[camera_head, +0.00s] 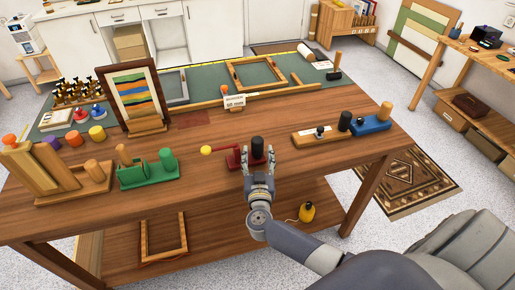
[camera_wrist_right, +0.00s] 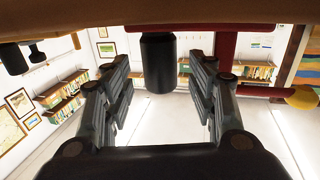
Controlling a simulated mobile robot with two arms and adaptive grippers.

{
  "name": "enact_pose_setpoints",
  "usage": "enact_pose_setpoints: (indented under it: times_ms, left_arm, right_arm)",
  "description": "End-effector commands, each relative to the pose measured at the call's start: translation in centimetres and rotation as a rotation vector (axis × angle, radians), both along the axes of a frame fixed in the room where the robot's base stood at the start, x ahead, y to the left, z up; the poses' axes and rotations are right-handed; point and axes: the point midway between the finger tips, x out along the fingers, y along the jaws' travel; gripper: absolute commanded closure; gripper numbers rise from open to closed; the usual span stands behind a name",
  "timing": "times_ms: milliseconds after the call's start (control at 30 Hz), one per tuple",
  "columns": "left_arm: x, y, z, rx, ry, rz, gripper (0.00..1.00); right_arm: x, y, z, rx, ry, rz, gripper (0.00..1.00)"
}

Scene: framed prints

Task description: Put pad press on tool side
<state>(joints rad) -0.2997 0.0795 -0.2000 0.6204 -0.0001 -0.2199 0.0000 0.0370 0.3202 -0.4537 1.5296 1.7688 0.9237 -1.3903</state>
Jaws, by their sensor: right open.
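A red press (camera_head: 232,159) with a yellow ball knob (camera_head: 206,150) and a black cylinder (camera_head: 257,146) stands near the front middle of the wooden table (camera_head: 200,205). I take it for the pad press. My right gripper (camera_head: 259,160) is open at its front right, fingers pointing toward the black cylinder. In the right wrist view, which looks upside down, the black cylinder (camera_wrist_right: 157,65) shows in the gap between the open fingers (camera_wrist_right: 158,85), with space on both sides. The red body (camera_wrist_right: 219,45) is partly behind the right finger. My left gripper is not in view.
A green press (camera_head: 147,172) and a wooden stand (camera_head: 85,185) are left. A framed striped print (camera_head: 135,95) and small sign (camera_head: 235,101) stand behind. Bare tabletop lies between.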

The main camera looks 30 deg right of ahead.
Motion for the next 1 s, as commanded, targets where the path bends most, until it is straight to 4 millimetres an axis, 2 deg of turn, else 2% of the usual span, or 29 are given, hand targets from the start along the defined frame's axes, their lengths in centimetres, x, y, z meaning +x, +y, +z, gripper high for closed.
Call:
enact_pose_setpoints:
  times_ms: [33, 200, 400, 1000]
  left_arm:
    - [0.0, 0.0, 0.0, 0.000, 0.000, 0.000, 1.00]
    - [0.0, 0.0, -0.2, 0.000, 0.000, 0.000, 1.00]
    - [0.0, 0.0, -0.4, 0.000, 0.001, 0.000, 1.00]
    - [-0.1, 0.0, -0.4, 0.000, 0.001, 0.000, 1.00]
  right_arm:
    - [-1.2, 0.6, -0.2, 0.003, 0.003, 0.001, 0.47]
    - [-4.2, 2.2, -0.2, 0.004, 0.003, 0.000, 0.47]
    - [-6.4, 3.5, -0.1, 0.002, 0.001, 0.000, 0.47]
    - [-6.9, 3.7, 0.0, 0.000, 0.000, 0.000, 0.47]
